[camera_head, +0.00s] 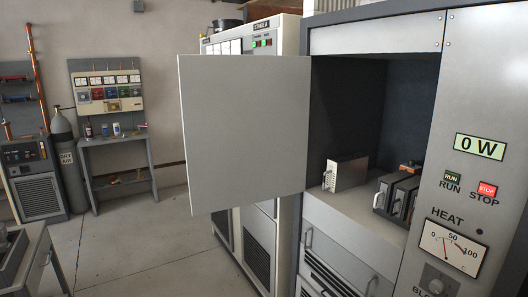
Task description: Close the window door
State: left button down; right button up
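The door (243,130) is a flat grey panel on the cabinet (470,90) at the right of the head view. It stands wide open, swung out to the left from the left edge of the opening. The cabinet's dark compartment (345,110) is exposed. No window pane can be made out in the panel. Neither of my grippers shows in the head view.
A silver module (346,174) and several dark modules (398,195) sit inside the compartment. Another rack (262,235) stands behind the door. A gas cylinder (66,160) and a workbench (115,142) are at the far wall. Open floor (150,245) lies left of the door.

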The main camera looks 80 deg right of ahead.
aim_at(245, 118)
jog(key=i+l+z, duration=0.2)
jog(key=z, duration=2.25)
jog(key=i+j+z, duration=0.25)
jog(key=z, duration=0.2)
jog(key=i+j+z, duration=0.15)
jog(key=j+z, duration=0.3)
jog(key=i+j+z, duration=0.1)
jog(key=j+z, duration=0.25)
jog(key=z, duration=0.15)
jog(key=j+z, duration=0.9)
